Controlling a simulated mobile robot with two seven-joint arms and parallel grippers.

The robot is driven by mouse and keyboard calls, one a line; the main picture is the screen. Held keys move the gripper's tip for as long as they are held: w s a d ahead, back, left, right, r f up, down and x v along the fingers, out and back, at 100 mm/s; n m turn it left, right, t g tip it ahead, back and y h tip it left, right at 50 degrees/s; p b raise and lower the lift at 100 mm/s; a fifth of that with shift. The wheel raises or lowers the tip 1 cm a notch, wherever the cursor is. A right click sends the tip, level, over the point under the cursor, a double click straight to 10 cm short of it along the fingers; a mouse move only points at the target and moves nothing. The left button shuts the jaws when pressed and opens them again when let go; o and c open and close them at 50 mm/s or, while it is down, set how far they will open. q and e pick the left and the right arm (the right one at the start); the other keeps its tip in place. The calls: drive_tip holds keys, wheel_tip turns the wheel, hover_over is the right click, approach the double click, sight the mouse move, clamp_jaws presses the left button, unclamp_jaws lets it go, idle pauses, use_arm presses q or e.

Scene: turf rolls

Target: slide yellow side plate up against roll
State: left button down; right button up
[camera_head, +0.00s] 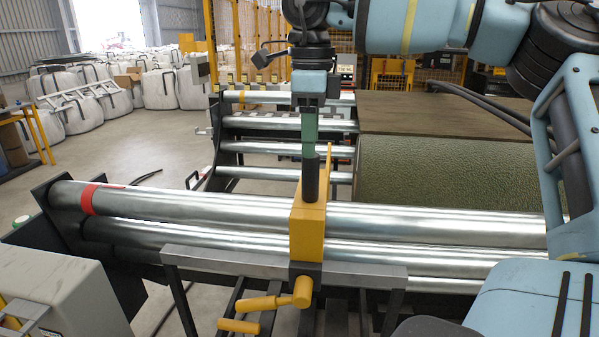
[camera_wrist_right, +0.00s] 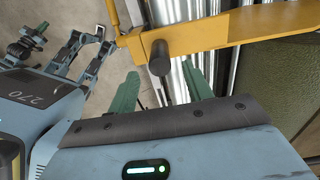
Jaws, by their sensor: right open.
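The yellow side plate (camera_head: 307,232) stands upright across the steel rollers in the head view, with a dark round post (camera_head: 311,182) at its top. It also shows at the top of the right wrist view (camera_wrist_right: 235,35). The green turf roll (camera_head: 450,178) lies to the right of the plate, with a gap between them. My right gripper (camera_head: 310,150) points down at the post top. In the right wrist view its green fingers (camera_wrist_right: 161,78) are apart, on either side of the post (camera_wrist_right: 160,58); contact is unclear. What may be my left gripper shows small at that view's left edge (camera_wrist_right: 35,35).
Long steel rollers (camera_head: 200,207) run across the front under the plate. A yellow handle (camera_head: 265,304) sits below the front rail (camera_head: 230,265). White sacks (camera_head: 165,88) stand far back left. The rollers left of the plate are clear.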

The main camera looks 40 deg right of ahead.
sight(311, 175)
drive_tip(key=shift+s+f, duration=0.2)
drive_tip(key=shift+f, duration=0.2)
use_arm(q)
drive_tip(key=shift+w+r+p, duration=0.25)
drive_tip(key=shift+r+p, duration=0.2)
drive_tip(key=shift+r, duration=0.1)
use_arm(e)
drive_tip(key=shift+f, duration=3.55)
use_arm(q)
drive_tip(key=shift+s+f, duration=0.1)
use_arm(e)
clamp_jaws()
